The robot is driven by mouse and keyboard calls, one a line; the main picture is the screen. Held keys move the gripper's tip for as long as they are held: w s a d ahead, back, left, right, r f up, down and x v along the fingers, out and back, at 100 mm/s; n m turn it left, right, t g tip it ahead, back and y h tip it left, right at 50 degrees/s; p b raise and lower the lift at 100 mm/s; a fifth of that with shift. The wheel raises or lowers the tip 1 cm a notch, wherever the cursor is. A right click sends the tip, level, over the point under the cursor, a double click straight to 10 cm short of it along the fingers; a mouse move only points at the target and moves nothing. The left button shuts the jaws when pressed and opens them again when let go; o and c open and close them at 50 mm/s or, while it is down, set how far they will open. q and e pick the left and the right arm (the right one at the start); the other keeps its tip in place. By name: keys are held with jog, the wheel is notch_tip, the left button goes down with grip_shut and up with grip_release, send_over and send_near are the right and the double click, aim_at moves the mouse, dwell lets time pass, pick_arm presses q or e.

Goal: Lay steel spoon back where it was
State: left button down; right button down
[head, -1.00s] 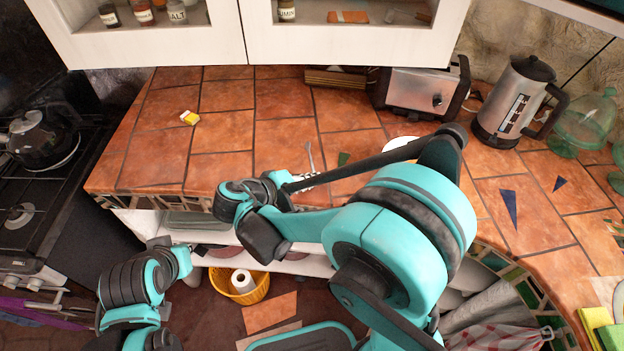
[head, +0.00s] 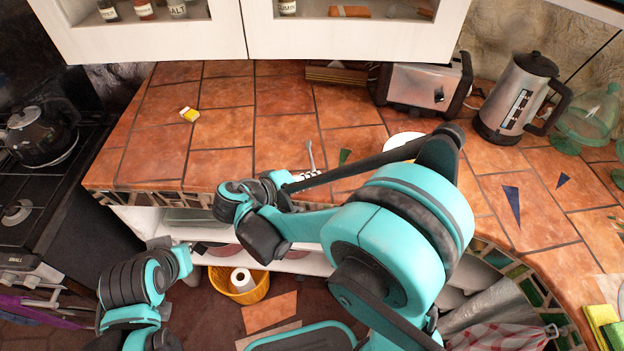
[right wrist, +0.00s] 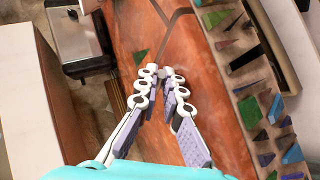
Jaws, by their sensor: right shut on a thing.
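The steel spoon (head: 310,155) shows as a thin grey piece over the orange tiled counter, just past my right gripper (head: 306,176). In the right wrist view my right gripper (right wrist: 166,74) has its white and lilac fingers closed together at the tips, shut on the spoon. Most of the spoon is hidden or too thin to make out there, and I cannot tell whether it touches the tiles. My left arm is low at the left, in front of the counter; its gripper (head: 198,248) is dark and unclear.
A toaster (head: 422,86) and a kettle (head: 518,98) stand at the back right. A white plate (head: 402,140) is partly behind my right arm. White cabinets hang above.

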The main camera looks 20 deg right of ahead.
jog(key=shift+s+f+b, duration=0.25)
jog(key=shift+f+b, duration=0.25)
jog(key=shift+f, duration=0.55)
jog(key=c, duration=1.2)
grip_release()
jog(key=v, duration=0.7)
jog(key=shift+w+a+r, duration=0.2)
jog(key=shift+r, duration=0.35)
